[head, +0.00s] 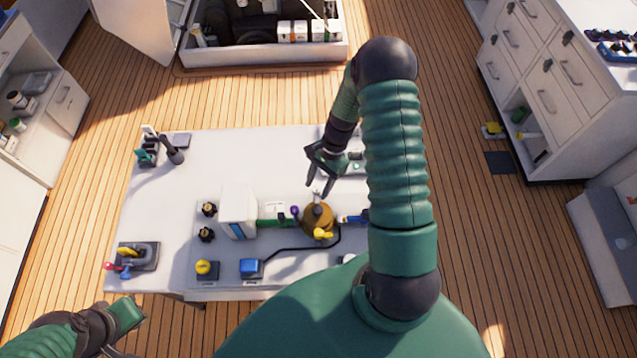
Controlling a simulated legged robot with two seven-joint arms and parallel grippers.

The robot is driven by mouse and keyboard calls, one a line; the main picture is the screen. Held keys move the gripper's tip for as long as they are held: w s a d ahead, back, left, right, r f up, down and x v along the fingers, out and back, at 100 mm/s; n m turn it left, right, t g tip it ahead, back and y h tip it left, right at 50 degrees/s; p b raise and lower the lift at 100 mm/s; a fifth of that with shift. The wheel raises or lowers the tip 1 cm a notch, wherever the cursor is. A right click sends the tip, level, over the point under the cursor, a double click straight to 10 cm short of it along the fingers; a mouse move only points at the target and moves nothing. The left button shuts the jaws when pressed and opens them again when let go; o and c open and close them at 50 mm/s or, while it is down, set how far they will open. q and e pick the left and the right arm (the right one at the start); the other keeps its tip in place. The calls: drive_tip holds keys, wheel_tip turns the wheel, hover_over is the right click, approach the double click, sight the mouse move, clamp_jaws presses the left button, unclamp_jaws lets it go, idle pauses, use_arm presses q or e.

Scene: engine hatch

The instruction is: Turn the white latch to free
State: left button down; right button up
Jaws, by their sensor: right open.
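A brass-brown round housing (318,220) stands on the white workbench (180,215). A small pale piece (317,197) sticks up at its back edge; it looks like the white latch, but it is too small to tell its angle. My right gripper (319,188) points down just above and behind the housing. Its two dark fingers are apart, with nothing seen between them. The fingertips are close to the pale piece; I cannot tell whether they touch it.
A yellow handle (323,234) sits on the housing's front. A white box (238,211) and a green pipe (272,223) lie to its left, a blue piece (355,218) to its right. A black hose (290,249) curves in front. The bench's left middle is clear.

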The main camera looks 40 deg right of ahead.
drive_tip(key=shift+a, duration=0.1)
drive_tip(key=c, duration=0.5)
clamp_jaws()
